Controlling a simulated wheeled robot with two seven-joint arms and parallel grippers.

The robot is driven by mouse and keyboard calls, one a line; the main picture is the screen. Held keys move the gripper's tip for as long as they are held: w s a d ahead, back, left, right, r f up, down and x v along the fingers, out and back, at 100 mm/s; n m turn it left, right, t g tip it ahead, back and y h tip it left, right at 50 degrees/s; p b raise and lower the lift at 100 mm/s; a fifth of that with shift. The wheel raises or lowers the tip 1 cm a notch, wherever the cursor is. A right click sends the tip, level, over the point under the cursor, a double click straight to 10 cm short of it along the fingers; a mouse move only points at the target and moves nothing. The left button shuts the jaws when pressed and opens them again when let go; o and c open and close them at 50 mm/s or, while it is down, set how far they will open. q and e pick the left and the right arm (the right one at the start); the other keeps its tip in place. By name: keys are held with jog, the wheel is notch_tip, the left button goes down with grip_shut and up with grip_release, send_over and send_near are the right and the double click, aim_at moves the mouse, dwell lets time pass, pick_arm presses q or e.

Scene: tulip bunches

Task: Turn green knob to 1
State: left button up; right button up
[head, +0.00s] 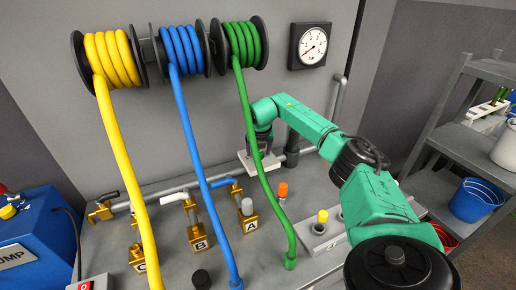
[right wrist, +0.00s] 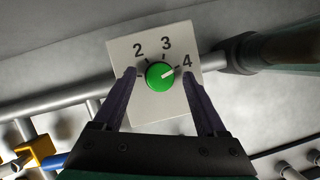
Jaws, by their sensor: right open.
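The green knob (right wrist: 159,75) sits on a pale square plate (right wrist: 155,110) in the right wrist view. Its white pointer line aims right, at the 4. The numerals 2, 3 and 4 are readable; a 1 cannot be seen, and my left-hand finger covers part of the plate's left side. My right gripper (right wrist: 158,80) is open, with one finger on each side of the knob and gaps between. In the head view my right gripper (head: 262,143) is over the plate (head: 253,181) by the wall, hiding the knob. My left gripper is out of view.
A grey pipe (right wrist: 70,113) runs behind the plate. In the head view, yellow (head: 125,180), blue (head: 190,140) and green (head: 256,150) hoses hang from wall reels, the green one close to my gripper. A pressure gauge (head: 313,45) is above. Valves on brass blocks (head: 198,240) stand left.

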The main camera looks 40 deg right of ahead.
jog(key=shift+f, duration=0.1)
jog(key=shift+s, duration=0.1)
jog(key=shift+c, duration=1.2)
jog(key=shift+a+r, duration=0.1)
jog(key=shift+r, duration=0.1)
grip_shut()
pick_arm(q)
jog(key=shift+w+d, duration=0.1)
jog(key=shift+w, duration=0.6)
